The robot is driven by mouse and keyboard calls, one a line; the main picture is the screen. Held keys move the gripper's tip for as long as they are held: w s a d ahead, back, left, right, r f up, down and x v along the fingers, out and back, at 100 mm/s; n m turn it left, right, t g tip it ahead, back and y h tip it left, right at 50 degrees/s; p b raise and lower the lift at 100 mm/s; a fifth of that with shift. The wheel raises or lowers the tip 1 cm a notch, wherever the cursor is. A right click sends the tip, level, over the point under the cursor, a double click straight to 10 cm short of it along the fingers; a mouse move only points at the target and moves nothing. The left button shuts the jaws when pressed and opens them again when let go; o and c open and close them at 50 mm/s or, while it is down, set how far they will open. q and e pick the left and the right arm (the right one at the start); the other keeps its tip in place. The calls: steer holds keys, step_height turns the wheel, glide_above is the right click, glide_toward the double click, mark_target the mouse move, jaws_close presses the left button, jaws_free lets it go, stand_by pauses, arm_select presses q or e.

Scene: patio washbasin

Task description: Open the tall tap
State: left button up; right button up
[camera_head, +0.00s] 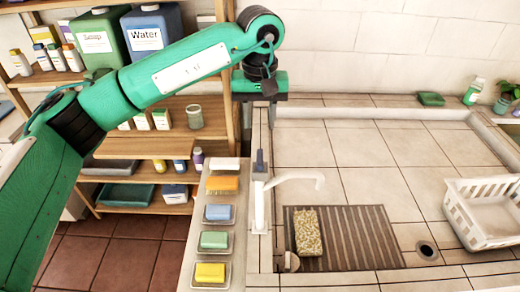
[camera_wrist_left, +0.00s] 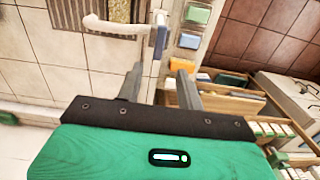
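The tall tap (camera_head: 259,205) is a white upright post with a long spout reaching right over the basin. A dark blue-grey lever (camera_head: 260,161) stands on its top. In the left wrist view the lever (camera_wrist_left: 161,36) lies ahead of the fingertips, roughly between their lines, with the white spout (camera_wrist_left: 112,27) to its left. My left gripper (camera_head: 269,114) is above and behind the tap in the head view, apart from it. In the left wrist view my left gripper (camera_wrist_left: 160,72) has its two fingers spread with nothing between them. My right gripper is out of view.
A row of soap dishes, with a yellow soap (camera_head: 210,272) nearest, runs along the ledge left of the tap. A sponge (camera_head: 308,232) lies on the slatted mat (camera_head: 362,236). A white basket (camera_head: 484,211) stands right. Shelves (camera_head: 160,143) stand left.

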mark_target(260, 157)
arm_select(q)
step_height(260, 157, down, 10)
steer(key=p, duration=0.4)
steer(key=shift+f, duration=0.45)
steer(key=shift+c, duration=0.3)
jaws_close()
